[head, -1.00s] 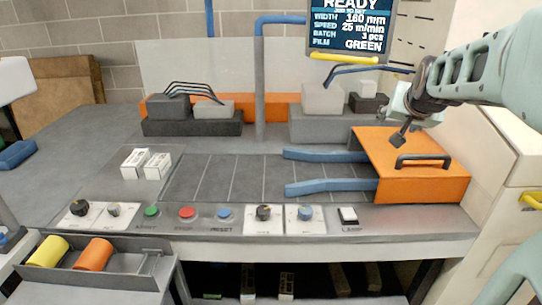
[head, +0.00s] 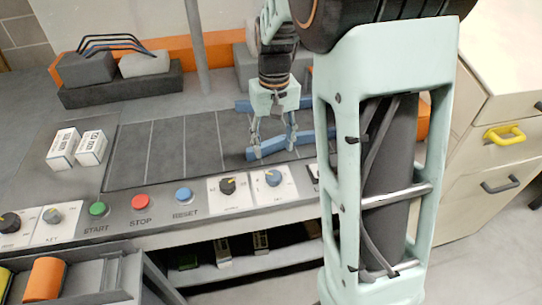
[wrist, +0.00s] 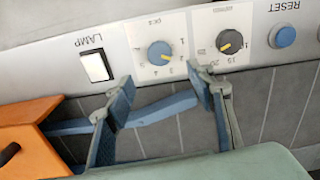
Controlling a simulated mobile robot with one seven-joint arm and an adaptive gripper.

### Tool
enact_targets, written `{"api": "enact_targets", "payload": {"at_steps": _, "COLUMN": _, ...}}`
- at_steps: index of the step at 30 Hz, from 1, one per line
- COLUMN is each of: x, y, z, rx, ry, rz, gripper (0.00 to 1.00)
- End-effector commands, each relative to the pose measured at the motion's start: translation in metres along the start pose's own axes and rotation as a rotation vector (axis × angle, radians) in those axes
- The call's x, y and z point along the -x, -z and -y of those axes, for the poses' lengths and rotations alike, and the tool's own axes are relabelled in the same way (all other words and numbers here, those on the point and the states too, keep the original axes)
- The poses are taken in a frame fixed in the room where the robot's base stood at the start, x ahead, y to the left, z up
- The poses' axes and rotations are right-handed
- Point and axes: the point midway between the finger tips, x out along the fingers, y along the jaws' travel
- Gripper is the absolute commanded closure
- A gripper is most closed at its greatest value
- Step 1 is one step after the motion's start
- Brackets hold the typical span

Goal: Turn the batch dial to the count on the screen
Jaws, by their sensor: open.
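The batch dial (head: 273,178) is a blue-grey knob on a white plate on the front panel. In the wrist view the dial (wrist: 160,54) appears upside down, with a yellow mark at its lower right; the exact number it meets is too small to be sure of. My gripper (head: 271,150) is open and empty above the panel's rear side, beyond the dial. In the wrist view its fingertips (wrist: 165,93) are spread wide, with the dial just past them and not between them. The screen is out of view now; earlier it read batch 3 pcs.
A black dial (head: 227,186) on its own plate sits left of the batch dial. Blue reset (head: 183,195), red stop (head: 140,202) and green start (head: 97,209) buttons follow. The lamp switch (wrist: 95,66) sits on the other side. Blue guide rails (head: 268,147) lie under my gripper.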

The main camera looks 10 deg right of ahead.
Motion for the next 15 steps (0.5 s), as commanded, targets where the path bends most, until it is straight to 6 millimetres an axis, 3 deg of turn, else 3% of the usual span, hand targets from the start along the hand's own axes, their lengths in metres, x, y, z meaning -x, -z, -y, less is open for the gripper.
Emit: {"api": "enact_targets", "payload": {"at_steps": 15, "x": -0.086, "y": -0.001, "z": -0.001, "rx": -0.002, "ry": -0.001, "rz": 0.002, "gripper": 0.50}}
